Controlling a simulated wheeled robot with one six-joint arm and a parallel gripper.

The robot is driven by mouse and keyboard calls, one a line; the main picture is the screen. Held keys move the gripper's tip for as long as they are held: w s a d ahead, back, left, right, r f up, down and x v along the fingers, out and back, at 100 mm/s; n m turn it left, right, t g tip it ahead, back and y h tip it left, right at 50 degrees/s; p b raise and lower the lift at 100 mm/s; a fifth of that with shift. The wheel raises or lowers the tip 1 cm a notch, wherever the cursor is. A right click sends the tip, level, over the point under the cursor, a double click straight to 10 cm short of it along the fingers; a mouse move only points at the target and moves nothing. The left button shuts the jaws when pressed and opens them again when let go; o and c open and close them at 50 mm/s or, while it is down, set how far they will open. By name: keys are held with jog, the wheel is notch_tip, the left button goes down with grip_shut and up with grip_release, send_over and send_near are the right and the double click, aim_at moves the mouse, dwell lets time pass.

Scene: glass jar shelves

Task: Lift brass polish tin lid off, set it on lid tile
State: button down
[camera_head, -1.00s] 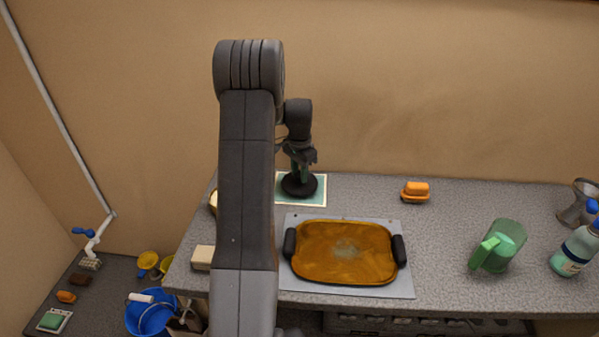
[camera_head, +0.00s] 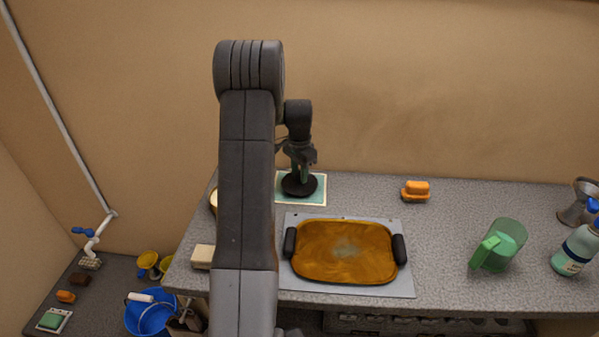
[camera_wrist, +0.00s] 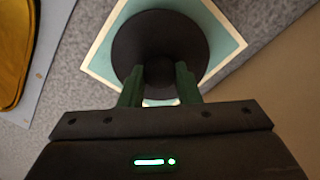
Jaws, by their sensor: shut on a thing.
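A dark round lid with a central knob (camera_wrist: 160,45) shows in the wrist view, with the green fingers of my gripper (camera_wrist: 160,85) shut on the knob. In the head view the lid (camera_head: 299,186) is over the teal, pale-bordered lid tile (camera_head: 317,193) at the back of the counter. My gripper (camera_head: 301,170) is directly above the lid. I cannot tell whether the lid touches the tile. The polish tin cannot be made out for certain; a brass-coloured rim (camera_head: 213,201) is mostly hidden behind my arm.
A brown tray with black handles (camera_head: 343,252) lies on a grey mat (camera_head: 404,286) in front of the tile. A cream block (camera_head: 203,256) is at the left edge. An orange brush (camera_head: 416,190), green jug (camera_head: 497,245) and bottle (camera_head: 575,249) stand to the right.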

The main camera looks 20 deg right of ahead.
jog(key=shift+f, duration=0.4)
dwell(0.3)
jog(key=c, duration=1)
grip_release()
jog(key=shift+r, duration=0.2)
jog(key=shift+r+p, duration=2.25)
jog(key=shift+r, duration=1.65)
notch_tip(320, 180, up, 14)
jog(key=b, duration=0.2)
jog(key=shift+f, duration=0.15)
jog(key=shift+f, duration=0.1)
